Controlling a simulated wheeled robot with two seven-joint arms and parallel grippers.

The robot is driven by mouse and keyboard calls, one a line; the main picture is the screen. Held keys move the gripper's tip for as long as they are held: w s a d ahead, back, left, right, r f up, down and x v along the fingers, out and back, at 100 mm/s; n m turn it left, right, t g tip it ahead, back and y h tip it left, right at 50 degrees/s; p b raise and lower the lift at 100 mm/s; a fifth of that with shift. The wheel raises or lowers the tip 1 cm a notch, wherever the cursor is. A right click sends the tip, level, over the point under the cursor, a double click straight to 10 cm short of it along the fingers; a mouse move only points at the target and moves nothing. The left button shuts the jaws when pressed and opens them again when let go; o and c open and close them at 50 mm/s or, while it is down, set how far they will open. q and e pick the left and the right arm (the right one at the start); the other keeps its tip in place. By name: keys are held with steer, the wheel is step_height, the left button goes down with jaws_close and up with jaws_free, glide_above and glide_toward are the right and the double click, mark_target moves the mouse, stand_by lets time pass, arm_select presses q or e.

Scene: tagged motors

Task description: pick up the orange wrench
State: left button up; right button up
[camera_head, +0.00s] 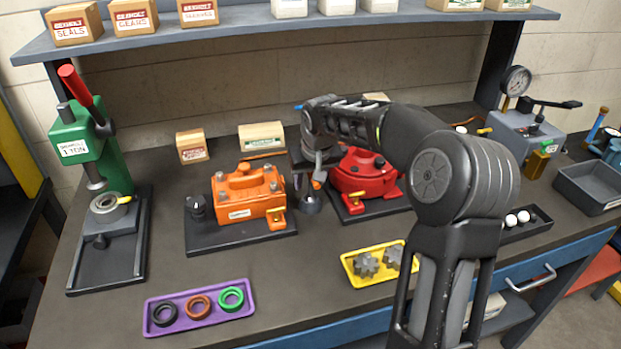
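A thin orange bar (262,156), possibly the orange wrench, lies behind the orange motor (240,192); the motor partly hides it and its ends are unclear. My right arm reaches in from the lower right. My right gripper (317,178) points down between the orange motor and the red motor (365,173), to the right of the bar. My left gripper is not in view.
A green press (85,150) stands at the left. A purple tray (200,307) of rings and a yellow tray (352,276) of gears lie in front. A grey bin (590,188) is at the right. A shelf (240,22) with boxes hangs above. The front middle is clear.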

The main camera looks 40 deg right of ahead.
steer(key=shift+w+f, duration=0.15)
steer(key=shift+f, duration=0.15)
stand_by(0.4)
jaws_close()
stand_by(1.2)
